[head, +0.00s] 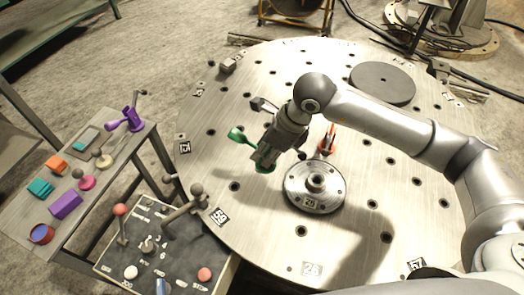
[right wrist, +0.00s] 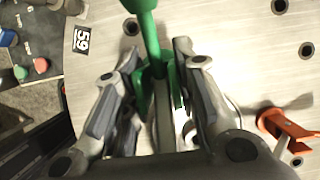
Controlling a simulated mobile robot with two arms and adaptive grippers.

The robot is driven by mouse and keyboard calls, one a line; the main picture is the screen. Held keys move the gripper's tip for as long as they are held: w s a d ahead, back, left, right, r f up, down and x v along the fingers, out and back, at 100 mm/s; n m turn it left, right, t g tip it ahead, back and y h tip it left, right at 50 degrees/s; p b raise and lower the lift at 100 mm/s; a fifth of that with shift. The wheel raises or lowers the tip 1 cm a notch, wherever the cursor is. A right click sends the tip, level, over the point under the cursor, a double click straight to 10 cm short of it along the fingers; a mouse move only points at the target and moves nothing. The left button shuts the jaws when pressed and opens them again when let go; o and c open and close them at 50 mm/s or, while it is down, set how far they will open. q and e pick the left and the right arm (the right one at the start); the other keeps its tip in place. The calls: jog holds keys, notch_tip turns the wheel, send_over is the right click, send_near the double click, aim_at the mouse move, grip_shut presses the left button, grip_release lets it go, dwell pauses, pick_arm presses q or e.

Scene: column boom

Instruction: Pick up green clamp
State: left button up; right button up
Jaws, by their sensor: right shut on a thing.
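The green clamp (head: 237,134) is at the left-middle of the round metal table in the head view, partly hidden by my gripper. My right gripper (head: 268,152) is over it, shut on it. In the right wrist view the green clamp (right wrist: 147,30) runs up from between the fingers, and my right gripper (right wrist: 160,100) has a finger on each side of its body. I cannot tell whether the clamp touches the table. My left gripper is not in view.
An orange clamp (head: 328,139) stands close to the right of my gripper, behind a round metal hub (head: 314,188). A dark disc (head: 382,84) lies at the back right. A control panel (head: 140,245) with levers and a side bench (head: 85,215) with coloured items stand left.

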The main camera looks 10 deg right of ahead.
jog(key=s+r+b, duration=0.1)
jog(key=s+r, duration=0.3)
jog(key=s, duration=0.5)
jog(key=shift+s+d+r+b, duration=0.2)
jog(key=shift+d+r+b, duration=0.15)
